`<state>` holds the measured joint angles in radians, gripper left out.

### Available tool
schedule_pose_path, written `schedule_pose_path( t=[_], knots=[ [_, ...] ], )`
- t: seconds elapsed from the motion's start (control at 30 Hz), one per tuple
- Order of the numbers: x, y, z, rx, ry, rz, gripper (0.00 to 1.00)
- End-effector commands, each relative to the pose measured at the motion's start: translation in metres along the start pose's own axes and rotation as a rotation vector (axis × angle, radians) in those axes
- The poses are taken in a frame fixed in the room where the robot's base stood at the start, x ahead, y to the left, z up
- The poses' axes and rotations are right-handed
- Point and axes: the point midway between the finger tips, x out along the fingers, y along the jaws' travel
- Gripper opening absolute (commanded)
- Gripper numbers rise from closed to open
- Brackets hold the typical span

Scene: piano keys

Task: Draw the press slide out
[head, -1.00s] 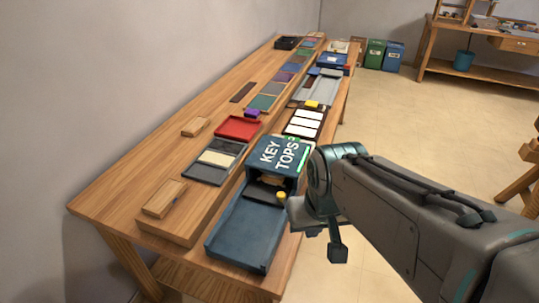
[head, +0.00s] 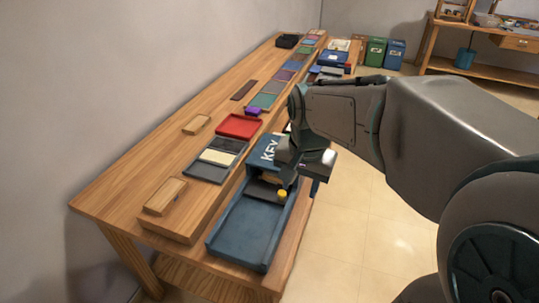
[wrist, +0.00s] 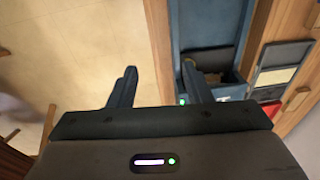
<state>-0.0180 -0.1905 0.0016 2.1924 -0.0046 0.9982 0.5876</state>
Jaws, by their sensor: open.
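The blue press (head: 262,147), lettered KEY TOPS in the earlier head view, stands at the table's near right edge, partly hidden by my arm. A long open blue tray (head: 245,228) runs from its front toward the near end. A yellow knob (head: 282,194) shows at the press mouth; I cannot tell which part carries it. In the wrist view the blue press part (wrist: 206,28) lies right of my fingers, with something tan in a dark recess. My gripper (wrist: 158,70) is open and empty, beside the press, one finger overlapping its edge in view; contact is unclear.
The table (head: 120,185) holds a red tray (head: 239,126), a grey tray with a cream strip (head: 217,157) and wooden blocks (head: 165,196) left of the press. Bare floor (head: 350,240) lies to the right.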

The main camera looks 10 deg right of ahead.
Motion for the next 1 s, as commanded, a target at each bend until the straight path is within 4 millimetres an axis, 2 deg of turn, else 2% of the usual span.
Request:
schedule_pose_path(
  t=[0.03, 0.2, 0.4, 0.53, 0.73, 1.0],
  knots=[
    [0.001, -0.011, -0.015, 0.083, -0.018, 0.012, 0.45],
    [0.009, -0.043, -0.057, 0.393, -0.059, 0.055, 0.45],
    [0.022, -0.067, -0.089, 0.652, -0.082, 0.100, 0.45],
    [0.027, -0.073, -0.098, 0.728, -0.087, 0.114, 0.45],
    [0.043, -0.073, -0.097, 0.745, -0.089, 0.119, 0.45],
    [0.098, -0.069, -0.089, 0.743, -0.091, 0.121, 0.45]
  ],
)
